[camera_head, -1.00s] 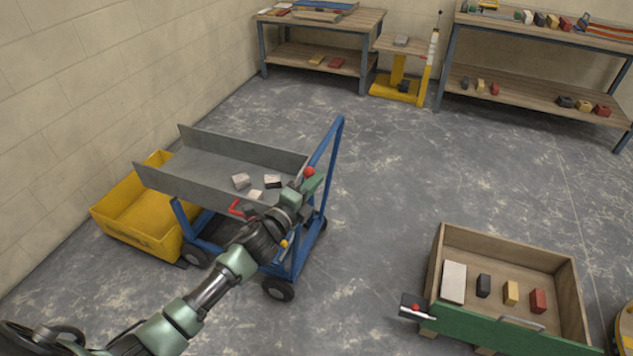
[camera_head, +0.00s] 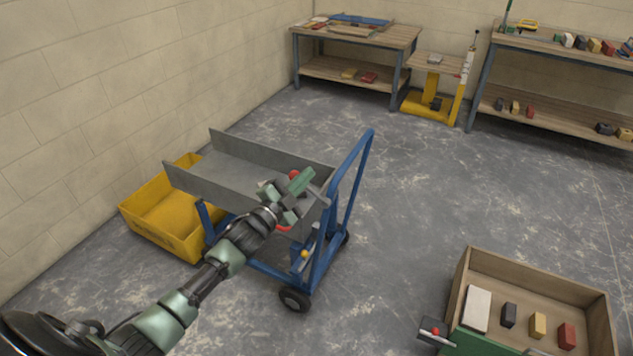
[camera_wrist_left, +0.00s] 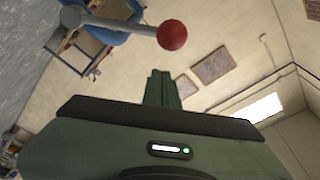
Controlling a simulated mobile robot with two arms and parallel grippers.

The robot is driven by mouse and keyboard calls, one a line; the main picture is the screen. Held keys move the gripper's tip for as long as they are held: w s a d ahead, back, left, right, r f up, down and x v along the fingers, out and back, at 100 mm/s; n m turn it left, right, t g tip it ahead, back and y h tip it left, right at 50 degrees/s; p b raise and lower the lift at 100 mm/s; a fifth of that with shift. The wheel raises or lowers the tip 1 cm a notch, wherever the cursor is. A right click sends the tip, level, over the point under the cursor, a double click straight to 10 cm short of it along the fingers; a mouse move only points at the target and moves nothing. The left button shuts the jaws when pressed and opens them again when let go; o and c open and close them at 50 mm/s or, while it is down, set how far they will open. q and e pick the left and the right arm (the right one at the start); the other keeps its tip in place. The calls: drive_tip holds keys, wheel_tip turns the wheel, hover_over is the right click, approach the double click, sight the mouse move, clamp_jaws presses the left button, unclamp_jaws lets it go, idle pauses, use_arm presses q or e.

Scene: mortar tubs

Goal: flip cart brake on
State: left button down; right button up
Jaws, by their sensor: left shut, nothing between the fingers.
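The cart has a blue frame (camera_head: 355,185) with a push handle on its right side and a grey tray (camera_head: 230,150). A grey lever (camera_head: 318,195) with a red ball end (camera_head: 294,175) is by the handle end of the tray and tilts left over it. In the left wrist view the red ball (camera_wrist_left: 173,35) and its rod stand ahead of the fingers, apart from them in the picture. My left gripper (camera_head: 301,182) is shut and empty, right beside the lever; contact is unclear. It hides part of the tray. My right gripper is not in view.
A yellow bin (camera_head: 135,205) stands behind the cart against the wall. A wooden box (camera_head: 560,285) with several blocks is at lower right. Workbenches (camera_head: 360,37) and a yellow stand (camera_head: 425,108) line the back. The floor between is clear.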

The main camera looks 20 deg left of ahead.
use_arm(q)
drive_tip(key=shift+a+f+n+y+b, duration=0.15)
drive_tip(key=shift+a+f+n+b, duration=0.15)
drive_tip(key=shift+a+n, duration=0.5)
drive_tip(key=shift+a+f+n+y+b, duration=0.2)
drive_tip(key=shift+a+f+n, duration=0.2)
drive_tip(key=shift+a+n, duration=0.4)
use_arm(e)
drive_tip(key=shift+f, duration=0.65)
use_arm(q)
drive_tip(key=shift+d, duration=0.1)
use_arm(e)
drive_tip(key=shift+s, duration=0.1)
